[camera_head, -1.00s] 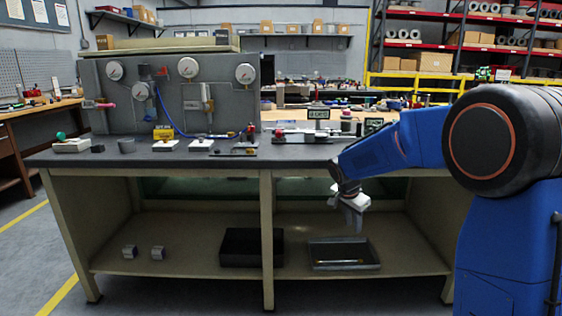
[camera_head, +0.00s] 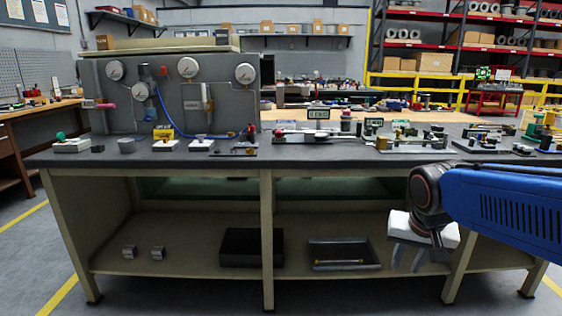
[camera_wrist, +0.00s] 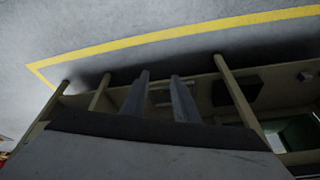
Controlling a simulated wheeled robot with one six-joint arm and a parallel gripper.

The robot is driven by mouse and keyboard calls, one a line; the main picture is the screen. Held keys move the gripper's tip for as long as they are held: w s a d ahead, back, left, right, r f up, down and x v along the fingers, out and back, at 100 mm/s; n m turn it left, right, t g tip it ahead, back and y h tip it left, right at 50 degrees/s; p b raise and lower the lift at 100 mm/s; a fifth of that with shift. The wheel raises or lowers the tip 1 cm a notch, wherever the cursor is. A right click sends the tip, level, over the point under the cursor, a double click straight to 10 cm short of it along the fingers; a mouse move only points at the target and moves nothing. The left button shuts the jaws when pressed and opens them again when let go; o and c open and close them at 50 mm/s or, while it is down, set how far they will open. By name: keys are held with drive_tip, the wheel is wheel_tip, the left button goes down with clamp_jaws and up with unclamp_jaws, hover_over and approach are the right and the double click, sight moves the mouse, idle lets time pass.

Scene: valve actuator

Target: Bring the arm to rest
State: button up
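My gripper (camera_head: 418,262) hangs in front of the right part of the workbench, fingers pointing down, about level with the lower shelf. Its fingers stand apart with nothing between them. In the wrist view the two grey fingers (camera_wrist: 160,78) are parallel with a clear gap, and part of the shelf shows through it. My blue forearm enters from the right edge of the head view. The workbench (camera_head: 265,215) has a dark top and pale legs.
A grey tray (camera_head: 345,266) and a black bin (camera_head: 238,262) stand on the lower shelf. The bench top carries a gauge panel (camera_head: 130,118) and several small fixtures. A yellow line (camera_wrist: 170,33) marks open floor.

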drive_tip(key=s+f+n, duration=0.1)
drive_tip(key=s+n, duration=0.1)
drive_tip(key=s, duration=0.5)
drive_tip(key=s+f+n+t+y, duration=0.1)
drive_tip(key=s+f+n, duration=0.1)
drive_tip(key=s, duration=0.5)
drive_tip(key=shift+s+a+f, duration=0.15)
drive_tip(key=shift+a+f, duration=0.1)
